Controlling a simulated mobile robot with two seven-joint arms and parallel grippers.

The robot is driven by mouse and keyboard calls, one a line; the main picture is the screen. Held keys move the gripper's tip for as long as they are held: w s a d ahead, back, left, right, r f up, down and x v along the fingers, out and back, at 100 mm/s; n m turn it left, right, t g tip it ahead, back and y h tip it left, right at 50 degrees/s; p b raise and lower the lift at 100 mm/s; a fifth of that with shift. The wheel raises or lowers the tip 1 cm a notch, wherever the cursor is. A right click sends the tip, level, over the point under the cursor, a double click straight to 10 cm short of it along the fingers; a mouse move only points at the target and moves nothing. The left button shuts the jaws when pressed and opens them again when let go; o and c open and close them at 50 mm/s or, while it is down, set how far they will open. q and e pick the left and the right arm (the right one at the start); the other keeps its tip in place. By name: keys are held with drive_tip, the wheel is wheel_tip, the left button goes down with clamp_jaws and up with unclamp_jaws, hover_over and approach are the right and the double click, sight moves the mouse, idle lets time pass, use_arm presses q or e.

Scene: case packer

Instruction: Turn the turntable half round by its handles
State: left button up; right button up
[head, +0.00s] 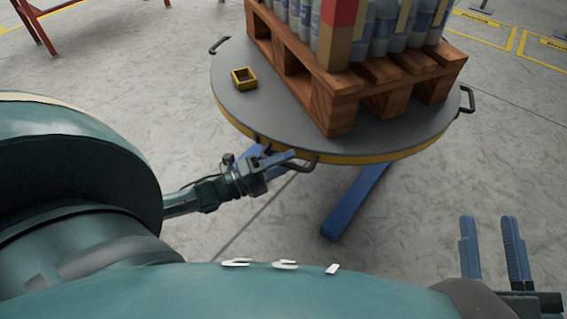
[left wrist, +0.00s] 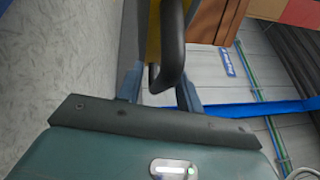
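The round grey turntable (head: 285,105) with a yellow rim stands ahead in the head view. Black handles show on its rim: a near one (head: 305,162), a right one (head: 468,99) and a far-left one (head: 218,45). My left gripper (head: 279,158) is at the near handle. In the left wrist view the handle's dark bar (left wrist: 171,50) comes down between the parted fingers of my left gripper (left wrist: 160,78), with a gap showing on its left side. My right gripper (head: 490,220) is open and empty at the lower right, apart from the turntable.
A wooden pallet (head: 342,110) loaded with bottles (head: 385,25) stands on the turntable. A small yellow square frame (head: 244,78) lies beside it. A blue leg (head: 355,200) reaches out over the floor below. A red stand (head: 40,30) is at the far left. Floor between my grippers is clear.

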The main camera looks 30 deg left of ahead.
use_arm(q)
drive_tip(key=shift+c, duration=0.2)
clamp_jaws()
idle(0.4)
